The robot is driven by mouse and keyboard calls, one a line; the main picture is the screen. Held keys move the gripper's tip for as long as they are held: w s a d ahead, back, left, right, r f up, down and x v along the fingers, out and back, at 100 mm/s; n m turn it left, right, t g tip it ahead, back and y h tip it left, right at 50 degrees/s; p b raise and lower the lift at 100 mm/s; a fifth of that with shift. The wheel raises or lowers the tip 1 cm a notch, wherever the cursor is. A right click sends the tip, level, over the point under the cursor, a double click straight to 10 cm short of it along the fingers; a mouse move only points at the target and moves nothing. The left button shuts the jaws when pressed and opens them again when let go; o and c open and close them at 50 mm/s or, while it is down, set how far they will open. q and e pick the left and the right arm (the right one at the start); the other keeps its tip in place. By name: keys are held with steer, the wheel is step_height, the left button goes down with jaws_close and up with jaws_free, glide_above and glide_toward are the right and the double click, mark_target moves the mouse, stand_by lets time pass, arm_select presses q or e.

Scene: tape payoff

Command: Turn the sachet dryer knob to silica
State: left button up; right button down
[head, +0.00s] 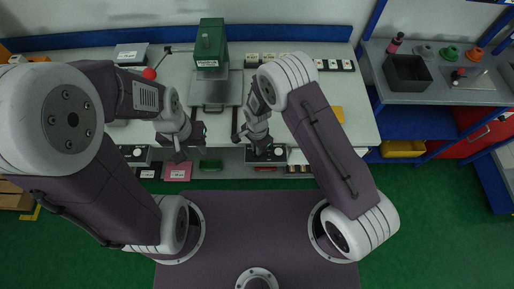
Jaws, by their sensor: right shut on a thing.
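A dark-fronted unit (279,152) with a round white dial stands on the lower shelf below the bench, right of centre. My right gripper (259,149) points down at the left part of its front and is shut on what appears to be a knob there. The fingers hide most of the knob, and I cannot read its setting. A similar unit (137,153) with a white dial stands further left on the same shelf. The labels are too small to tell which is the sachet dryer. My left gripper (189,148) hangs empty at the bench's front edge, its fingers apart.
A green machine (210,48) stands on the bench (335,83) behind my grippers. A red-knobbed lever (149,74) is at its left. A grey side table (440,92) holds a dark bin.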

steer(key=c, duration=1.5)
jaws_free()
step_height(320, 180, up, 9)
steer(key=b, duration=0.1)
steer(key=shift+b, duration=0.35)
steer(key=shift+d, duration=0.1)
